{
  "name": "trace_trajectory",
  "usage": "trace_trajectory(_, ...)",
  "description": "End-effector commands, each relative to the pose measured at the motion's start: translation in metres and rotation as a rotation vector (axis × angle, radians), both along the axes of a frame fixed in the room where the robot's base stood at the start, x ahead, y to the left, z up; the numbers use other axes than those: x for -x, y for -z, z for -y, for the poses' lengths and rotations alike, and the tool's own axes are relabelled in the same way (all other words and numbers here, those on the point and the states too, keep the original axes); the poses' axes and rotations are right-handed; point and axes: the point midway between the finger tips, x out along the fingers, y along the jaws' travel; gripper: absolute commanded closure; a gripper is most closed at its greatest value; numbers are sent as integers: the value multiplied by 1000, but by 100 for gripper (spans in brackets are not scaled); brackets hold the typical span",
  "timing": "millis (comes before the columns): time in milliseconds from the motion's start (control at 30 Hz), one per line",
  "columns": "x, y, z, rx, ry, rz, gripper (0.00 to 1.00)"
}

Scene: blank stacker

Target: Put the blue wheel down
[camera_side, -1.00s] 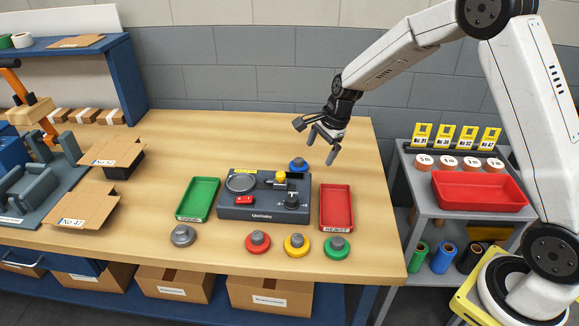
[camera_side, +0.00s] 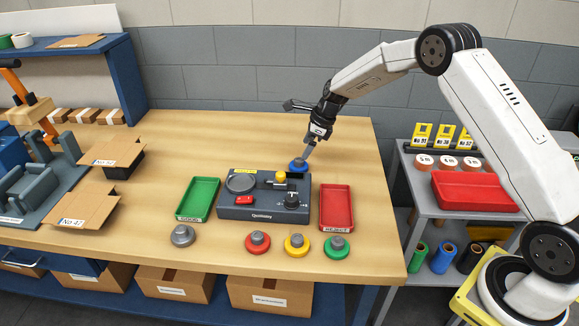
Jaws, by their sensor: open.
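The blue wheel (camera_side: 298,166) sits on the wooden table just behind the right back corner of the dark grey device (camera_side: 262,209). My gripper (camera_side: 305,154) points down right at the wheel's grey hub, with its fingertips at or just above it. The jaws are open; one finger hides the other, so I cannot tell whether they touch the hub. The wheel appears to lie flat on the table.
A green tray (camera_side: 182,212) and a red tray (camera_side: 350,222) flank the device. Grey (camera_side: 183,236), red (camera_side: 258,243), yellow (camera_side: 297,245) and green (camera_side: 337,247) wheels stand along the front. The table's back right is clear.

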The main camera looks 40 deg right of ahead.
Motion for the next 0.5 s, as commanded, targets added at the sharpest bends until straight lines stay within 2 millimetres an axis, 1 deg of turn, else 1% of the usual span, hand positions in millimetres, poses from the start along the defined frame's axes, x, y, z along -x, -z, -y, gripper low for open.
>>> trace_trajectory(33, -1, 5, -2, -1, -1, -2, 0)
trace_trajectory(100, -2, 8, -3, -1, -1, -2, 0)
trace_trajectory(367, -3, 11, -4, 0, -1, 0, 0)
trace_trajectory(500, -4, 19, -7, 0, -1, -1, 0)
